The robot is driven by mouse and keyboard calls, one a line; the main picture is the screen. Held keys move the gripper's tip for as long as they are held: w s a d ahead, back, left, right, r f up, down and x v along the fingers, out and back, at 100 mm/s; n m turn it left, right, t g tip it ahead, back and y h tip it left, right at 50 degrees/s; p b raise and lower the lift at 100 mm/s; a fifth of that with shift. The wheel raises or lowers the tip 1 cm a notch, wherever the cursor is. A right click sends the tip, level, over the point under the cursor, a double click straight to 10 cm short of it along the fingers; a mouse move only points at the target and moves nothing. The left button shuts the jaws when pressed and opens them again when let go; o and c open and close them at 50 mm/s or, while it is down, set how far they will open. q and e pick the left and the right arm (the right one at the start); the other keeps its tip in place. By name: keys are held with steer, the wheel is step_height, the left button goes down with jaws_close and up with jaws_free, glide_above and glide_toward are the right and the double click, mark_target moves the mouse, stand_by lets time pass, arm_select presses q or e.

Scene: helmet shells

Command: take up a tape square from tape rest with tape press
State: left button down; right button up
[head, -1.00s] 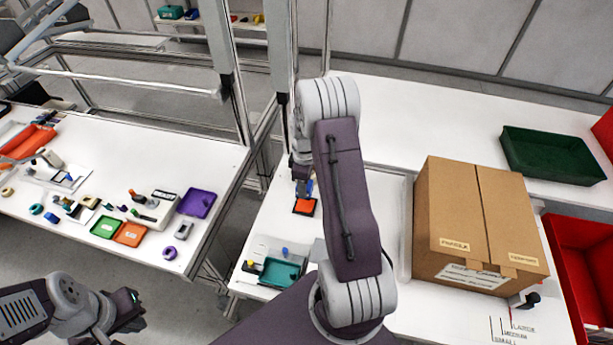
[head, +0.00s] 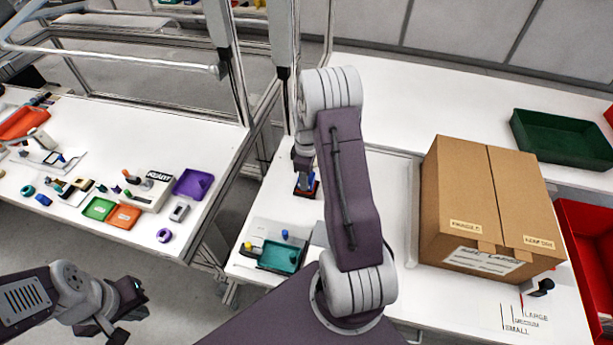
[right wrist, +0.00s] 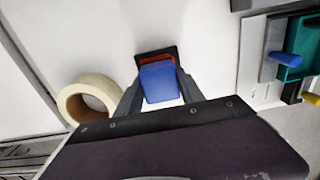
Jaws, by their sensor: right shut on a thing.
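My right gripper (right wrist: 160,97) is shut on the blue tape press (right wrist: 162,82). The press is directly over the tape rest (right wrist: 143,56), a small black square holder with an orange-red face. In the right wrist view the press covers most of that face; a red strip shows beyond it. I cannot tell whether they touch. In the head view the press (head: 304,182) stands upright at the rest (head: 311,192), partly hidden by my right arm. My left gripper (head: 128,305) is low at the left, away from the tables, its fingers unclear.
A cream tape roll (right wrist: 87,101) lies beside the rest. A teal tray (head: 276,259) with blue and yellow items nearby is at the front of this table. A large cardboard box (head: 490,210) stands to the right. A second table at the left holds small parts and trays.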

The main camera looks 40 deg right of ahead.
steer(key=shift+f+b, duration=0.3)
steer(key=shift+f, duration=0.2)
stand_by(0.8)
stand_by(1.0)
step_height(320, 180, up, 13)
steer(key=p, duration=1.1)
steer(key=shift+p, duration=0.35)
